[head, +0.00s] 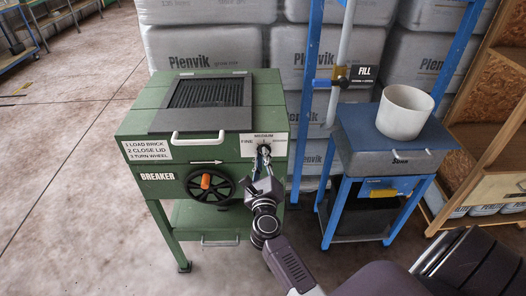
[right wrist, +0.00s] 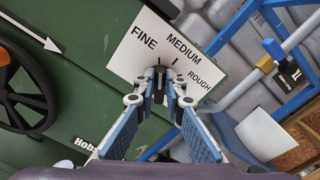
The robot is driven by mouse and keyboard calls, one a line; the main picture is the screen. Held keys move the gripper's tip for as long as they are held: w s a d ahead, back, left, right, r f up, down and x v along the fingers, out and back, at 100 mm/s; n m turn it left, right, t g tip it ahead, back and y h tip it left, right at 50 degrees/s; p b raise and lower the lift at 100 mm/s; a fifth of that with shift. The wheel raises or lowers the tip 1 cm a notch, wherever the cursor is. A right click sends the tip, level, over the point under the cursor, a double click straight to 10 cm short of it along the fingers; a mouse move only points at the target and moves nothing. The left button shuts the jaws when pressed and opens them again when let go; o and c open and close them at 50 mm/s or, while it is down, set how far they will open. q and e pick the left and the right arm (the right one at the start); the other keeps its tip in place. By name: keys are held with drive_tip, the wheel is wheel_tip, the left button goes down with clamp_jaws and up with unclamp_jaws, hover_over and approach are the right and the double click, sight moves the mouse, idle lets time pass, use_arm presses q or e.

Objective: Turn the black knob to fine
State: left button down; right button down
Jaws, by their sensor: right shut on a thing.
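The black knob (head: 264,149) is on the right of the green breaker's front, on a white label (head: 249,143) reading FINE, MEDIUM and ROUGH. In the right wrist view the label (right wrist: 133,54) shows large and tilted, with the knob (right wrist: 159,71) at its lower middle. My right gripper (head: 262,157) reaches up to the knob from below and is shut on it. In the right wrist view its fingertips (right wrist: 161,82) are close together around the knob and hide most of it. I cannot tell clearly which word the knob points to. My left gripper is not in view.
The green breaker (head: 187,130) has a dark grated lid (head: 207,93) and a black wheel with an orange handle (head: 208,185). A blue stand (head: 345,150) with a white bucket (head: 404,112) is on the right. Grey bags are stacked behind.

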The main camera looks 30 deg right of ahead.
drive_tip(key=shift+a+f+n+p, duration=0.15)
drive_tip(key=shift+n+p, duration=0.7)
drive_tip(key=shift+n, duration=0.55)
drive_tip(key=shift+w, duration=0.1)
drive_tip(key=c, duration=2)
unclamp_jaws()
drive_tip(key=v, duration=1.2)
